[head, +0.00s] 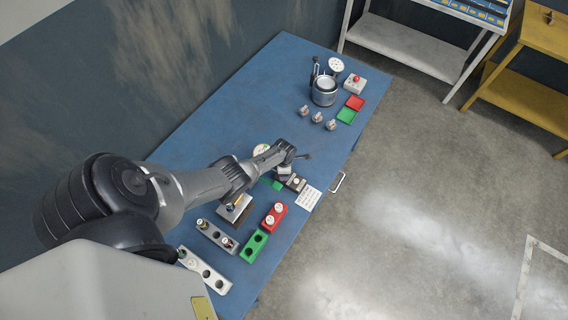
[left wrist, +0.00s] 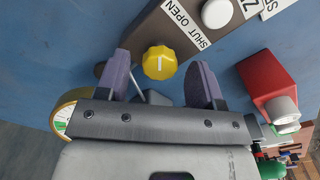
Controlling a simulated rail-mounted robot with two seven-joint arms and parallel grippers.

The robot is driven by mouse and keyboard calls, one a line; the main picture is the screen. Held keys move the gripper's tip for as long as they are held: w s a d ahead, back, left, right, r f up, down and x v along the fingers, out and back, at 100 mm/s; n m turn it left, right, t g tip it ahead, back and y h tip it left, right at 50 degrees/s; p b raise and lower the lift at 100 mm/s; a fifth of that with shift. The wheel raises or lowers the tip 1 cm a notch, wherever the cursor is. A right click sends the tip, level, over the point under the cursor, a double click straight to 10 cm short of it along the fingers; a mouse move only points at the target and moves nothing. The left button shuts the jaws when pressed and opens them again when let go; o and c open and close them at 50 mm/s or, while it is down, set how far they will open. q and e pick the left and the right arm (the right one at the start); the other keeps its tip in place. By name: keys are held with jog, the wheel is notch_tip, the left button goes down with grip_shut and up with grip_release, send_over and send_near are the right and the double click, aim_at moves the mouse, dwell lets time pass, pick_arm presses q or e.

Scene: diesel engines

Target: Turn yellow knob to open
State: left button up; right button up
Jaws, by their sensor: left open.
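The yellow knob (left wrist: 159,63) has a white pointer line and sits on a dark brown control box (left wrist: 160,25) labelled SHUT and OPEN. In the left wrist view the knob lies between the two purple fingers of my left gripper (left wrist: 161,70). The fingers are spread, with gaps visible on both sides of the knob. In the head view my left gripper (head: 290,160) is over the control box (head: 295,183) on the blue table, and the knob cannot be made out there. My right gripper is not in view.
A white button (left wrist: 217,13) is beside the knob on the box. A red block (left wrist: 268,85) and a yellow-rimmed gauge (left wrist: 64,113) are close by. The blue table (head: 220,120) also holds a green block (head: 254,246) and a silver pot (head: 323,90). Its middle left is clear.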

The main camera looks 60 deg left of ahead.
pick_arm(q)
notch_tip(320, 180, up, 8)
jog(key=p, duration=0.4)
notch_tip(320, 180, up, 5)
jog(key=shift+r, duration=0.1)
dwell(0.7)
